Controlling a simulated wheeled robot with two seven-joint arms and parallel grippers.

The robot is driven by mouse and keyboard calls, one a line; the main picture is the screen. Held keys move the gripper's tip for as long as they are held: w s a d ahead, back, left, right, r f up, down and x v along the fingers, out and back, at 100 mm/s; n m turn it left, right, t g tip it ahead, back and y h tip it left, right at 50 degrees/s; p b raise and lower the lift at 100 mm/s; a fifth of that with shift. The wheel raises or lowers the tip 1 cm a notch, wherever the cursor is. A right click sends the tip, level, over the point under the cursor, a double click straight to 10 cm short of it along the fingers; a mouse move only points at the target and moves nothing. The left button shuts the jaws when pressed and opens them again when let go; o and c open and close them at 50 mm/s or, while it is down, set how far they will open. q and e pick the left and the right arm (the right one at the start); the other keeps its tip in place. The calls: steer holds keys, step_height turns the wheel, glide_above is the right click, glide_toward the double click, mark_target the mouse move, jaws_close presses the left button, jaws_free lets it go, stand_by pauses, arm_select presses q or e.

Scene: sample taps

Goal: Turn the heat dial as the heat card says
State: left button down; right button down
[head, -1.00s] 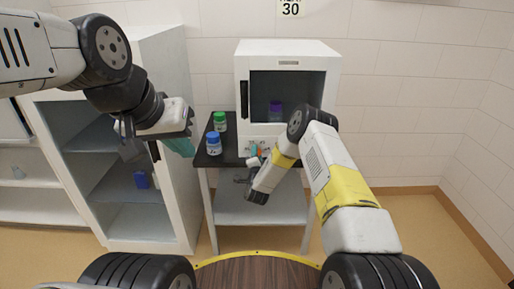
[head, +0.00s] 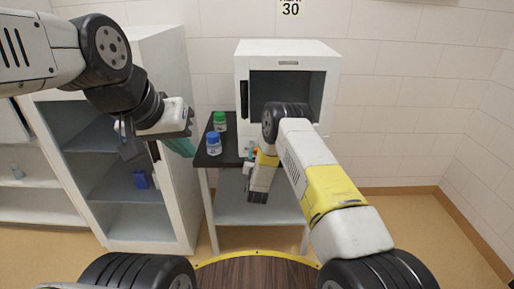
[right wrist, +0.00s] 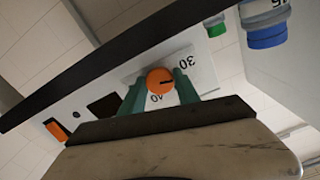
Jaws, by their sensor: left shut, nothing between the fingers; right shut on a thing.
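The heat card (head: 291,8) on the wall reads 30; its upper line is cut off by the frame. The heat dial (right wrist: 160,82) is an orange knob with a dark line pointing to the right of the right wrist picture. The numbers 30 and 40 show on the white panel around it. My right gripper (right wrist: 160,88) has its green fingers shut on either side of the dial. In the head view my right arm mostly hides the dial and the panel. My left gripper (head: 182,146) is shut and empty, in front of the cabinet, away from the dial.
A white cabinet (head: 175,100) is at left. An orange switch (right wrist: 56,130) is on the panel.

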steer(key=shift+f+n, duration=0.1)
steer(key=shift+n, duration=1.2)
steer(key=c, duration=0.9)
jaws_free()
steer(key=s, duration=0.8)
steer(key=shift+w, duration=0.15)
